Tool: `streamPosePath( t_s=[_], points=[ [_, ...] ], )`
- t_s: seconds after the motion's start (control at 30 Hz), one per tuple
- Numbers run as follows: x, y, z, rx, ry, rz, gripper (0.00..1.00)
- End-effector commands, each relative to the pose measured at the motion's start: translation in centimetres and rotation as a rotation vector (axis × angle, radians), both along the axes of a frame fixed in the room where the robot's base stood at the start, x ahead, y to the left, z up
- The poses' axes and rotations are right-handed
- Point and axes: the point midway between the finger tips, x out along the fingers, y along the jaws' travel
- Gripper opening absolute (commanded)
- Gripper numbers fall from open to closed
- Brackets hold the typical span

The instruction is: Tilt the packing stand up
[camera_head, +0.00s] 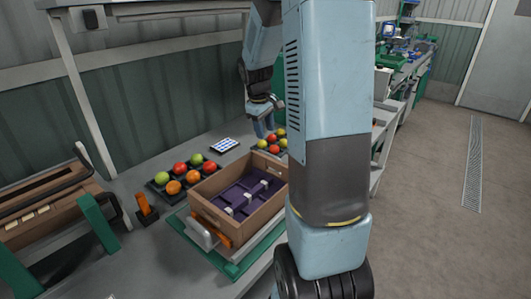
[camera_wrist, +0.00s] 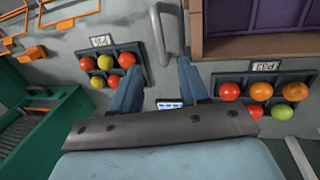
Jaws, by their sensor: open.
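The packing stand has a green base (camera_head: 232,268) on the bench. A wooden crate (camera_head: 268,212) with a purple divided insert (camera_head: 237,196) sits on it, looking close to level. A pale handle-like bar (camera_head: 200,232) and an orange part (camera_head: 222,240) are at the stand's near left end. My gripper (camera_head: 264,128) is beyond the crate, above the bench, pointing down. In the wrist view my gripper (camera_wrist: 157,64) is open with nothing between its fingers. There the crate (camera_wrist: 262,47) is at upper right, and a grey bent bar (camera_wrist: 173,28) rises beside it, just past the fingertips.
A black tray of tomatoes (camera_head: 153,190) lies left of the crate, another (camera_head: 257,148) behind it. A white card (camera_head: 223,145) lies between them. An orange upright piece (camera_head: 145,207) and a wooden crate in a green-legged rack (camera_head: 50,219) are at left. The floor at right (camera_head: 430,200) is clear.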

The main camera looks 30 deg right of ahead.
Motion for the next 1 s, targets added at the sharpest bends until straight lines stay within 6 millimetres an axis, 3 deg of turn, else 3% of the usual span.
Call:
streamPosePath(
  t_s=[0.5, 0.7, 1.0],
  points=[
    [0.5, -1.6, -8.6, 0.001, 0.001, 0.0, 0.44],
    [0.7, -1.8, -10.1, 0.0, 0.0, 0.001, 0.44],
    [0.7, -1.9, -10.4, 0.0, -0.001, 0.001, 0.44]
  ],
)
